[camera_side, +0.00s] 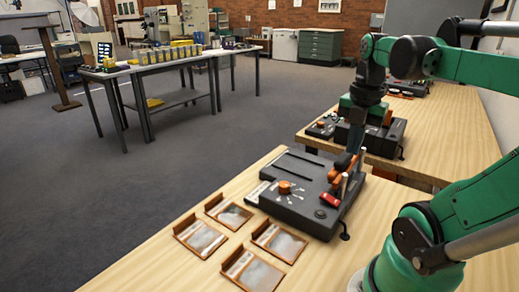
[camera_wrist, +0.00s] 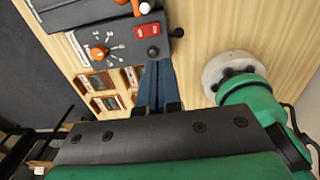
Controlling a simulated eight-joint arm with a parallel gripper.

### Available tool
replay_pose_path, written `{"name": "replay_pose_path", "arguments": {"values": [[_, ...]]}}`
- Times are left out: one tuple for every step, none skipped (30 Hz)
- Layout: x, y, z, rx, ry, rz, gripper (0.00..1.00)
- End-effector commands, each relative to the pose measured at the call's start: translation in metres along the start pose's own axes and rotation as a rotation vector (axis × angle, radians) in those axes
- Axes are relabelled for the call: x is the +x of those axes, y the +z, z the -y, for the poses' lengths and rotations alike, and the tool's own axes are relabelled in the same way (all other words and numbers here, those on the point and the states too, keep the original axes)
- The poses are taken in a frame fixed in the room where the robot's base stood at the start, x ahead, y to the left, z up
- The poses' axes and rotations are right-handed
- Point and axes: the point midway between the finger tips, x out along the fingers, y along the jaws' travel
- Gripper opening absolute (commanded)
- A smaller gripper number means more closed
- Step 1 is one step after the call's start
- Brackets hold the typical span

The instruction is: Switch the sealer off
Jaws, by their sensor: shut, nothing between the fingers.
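The sealer (camera_side: 300,205) is a flat black machine on the wooden table. It carries an orange dial (camera_side: 284,187), a red rocker switch (camera_side: 330,199), a small black knob (camera_side: 320,213) and an orange lever at its back right. In the wrist view the red switch (camera_wrist: 146,30) sits just beyond the black knob (camera_wrist: 153,51). I cannot tell which side of the rocker is pressed. My gripper (camera_side: 353,152) points down over the sealer's right rear part. Its blue fingers (camera_wrist: 160,64) are shut and empty, with tips appearing near the black knob in the wrist view.
Several brown framed trays with clear sleeves (camera_side: 280,242) lie in front of the sealer. A second black machine (camera_side: 368,136) stands on the table behind. A white-topped bench (camera_side: 175,62) stands across the floor. Bare wood lies right of the sealer.

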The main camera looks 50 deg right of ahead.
Motion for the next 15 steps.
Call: {"name": "replay_pose_path", "arguments": {"values": [[-0.006, 0.000, 0.001, 0.001, 0.000, 0.000, 0.00], [-0.009, 0.000, 0.002, 0.001, 0.000, 0.000, 0.00], [-0.012, 0.000, 0.002, 0.001, 0.000, 0.000, 0.00], [-0.014, 0.000, 0.003, 0.001, 0.000, 0.000, 0.00], [-0.016, 0.000, 0.003, 0.001, 0.000, 0.000, 0.00], [-0.018, 0.000, 0.003, 0.001, 0.000, 0.000, 0.00], [-0.018, 0.000, 0.003, 0.000, 0.000, 0.000, 0.00], [-0.019, 0.000, 0.003, 0.000, 0.000, 0.000, 0.00], [-0.019, 0.000, 0.004, 0.000, 0.000, 0.000, 0.00], [-0.020, 0.000, 0.004, 0.000, 0.000, 0.000, 0.00], [-0.020, 0.000, 0.004, 0.000, 0.000, 0.000, 0.00], [-0.020, 0.000, 0.004, 0.000, 0.000, 0.000, 0.00], [-0.020, 0.000, 0.004, 0.000, 0.000, 0.000, 0.00], [-0.020, 0.000, 0.004, 0.000, 0.000, 0.000, 0.00], [-0.019, 0.000, 0.003, 0.000, 0.000, 0.000, 0.00]]}}
